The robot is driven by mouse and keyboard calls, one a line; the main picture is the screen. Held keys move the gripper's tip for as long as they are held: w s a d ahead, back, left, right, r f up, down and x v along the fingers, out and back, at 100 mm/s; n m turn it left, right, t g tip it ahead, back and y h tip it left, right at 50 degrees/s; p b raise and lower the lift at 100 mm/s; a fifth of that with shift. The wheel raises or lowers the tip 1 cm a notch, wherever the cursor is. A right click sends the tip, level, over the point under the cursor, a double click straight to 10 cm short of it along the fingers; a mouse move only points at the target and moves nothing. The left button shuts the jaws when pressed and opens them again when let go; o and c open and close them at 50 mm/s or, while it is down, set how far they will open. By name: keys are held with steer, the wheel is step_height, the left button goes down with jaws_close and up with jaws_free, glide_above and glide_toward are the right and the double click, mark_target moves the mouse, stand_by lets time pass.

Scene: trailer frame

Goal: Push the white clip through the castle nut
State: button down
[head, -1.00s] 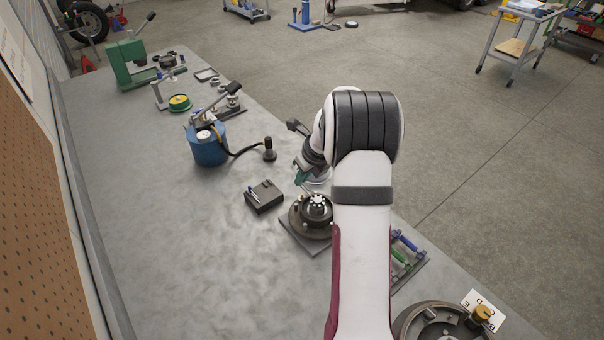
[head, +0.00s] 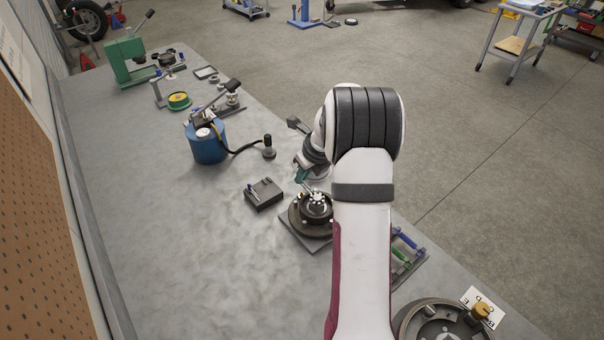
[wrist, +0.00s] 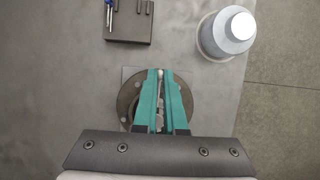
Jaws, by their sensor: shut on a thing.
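My gripper (wrist: 161,74) has teal fingers, drawn together over the hub in the wrist view. A narrow whitish piece, which I take for the white clip (wrist: 160,82), shows between them. In the head view my gripper (head: 303,178) is just behind and left of the pale castle nut (head: 317,198). The nut sits at the middle of the dark round hub (head: 297,218). The hub's rim (wrist: 125,97) also shows in the wrist view, but the fingers cover its middle. I cannot tell whether the clip is in the nut's hole.
A dark block with small tools (head: 264,194) stands left of the hub. A pale round-topped container (wrist: 213,37) stands close to it in the wrist view. A blue pot (head: 207,148) is farther back. Blue and green tools (head: 403,246) lie right of my arm. The left bench is clear.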

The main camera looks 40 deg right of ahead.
steer(key=shift+s, duration=0.45)
stand_by(0.6)
steer(key=shift+s, duration=0.2)
steer(key=shift+s, duration=0.2)
steer(key=shift+s, duration=0.15)
stand_by(0.3)
steer(key=shift+s, duration=0.5)
stand_by(0.5)
steer(key=shift+s, duration=0.25)
steer(key=shift+s, duration=0.3)
stand_by(0.6)
